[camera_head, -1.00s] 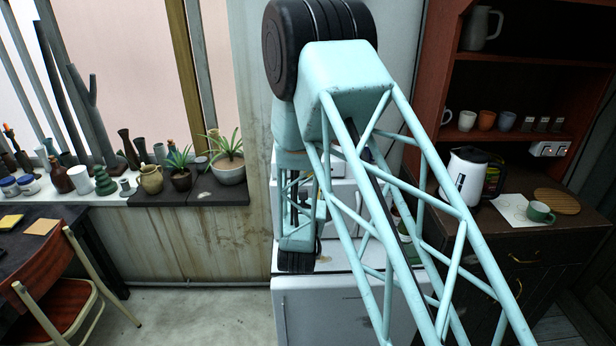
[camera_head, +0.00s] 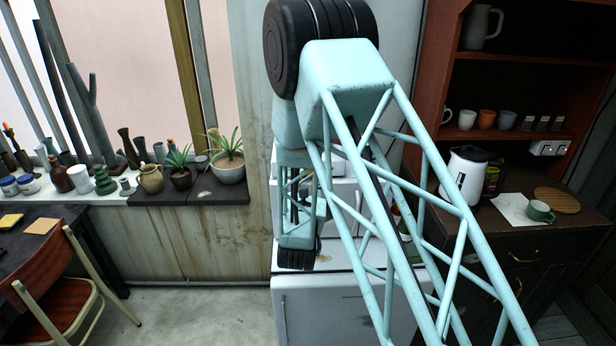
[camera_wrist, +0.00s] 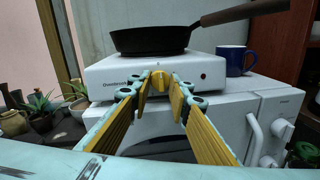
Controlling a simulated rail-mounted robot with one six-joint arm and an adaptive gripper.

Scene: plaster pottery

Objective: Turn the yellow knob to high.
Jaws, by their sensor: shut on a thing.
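The yellow knob (camera_wrist: 160,81) is on the front of a white hotplate (camera_wrist: 115,77), seen in the wrist view. My gripper (camera_wrist: 160,85) has its two yellow-padded fingers on either side of the knob and is shut on it. The knob's pointer and any setting marks are too small to read or hidden by the fingers. A small dark red spot (camera_wrist: 203,75) shows on the hotplate's front, right of the knob. In the head view, my arm hides the knob and the fingertips.
A black pan (camera_wrist: 150,40) sits on the hotplate, its handle pointing right. A blue mug (camera_wrist: 234,61) stands to the right. A white appliance (camera_wrist: 265,110) is below. Potted plants (camera_head: 228,168) stand on the sill at left. A kettle (camera_head: 464,175) stands on the cabinet at right.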

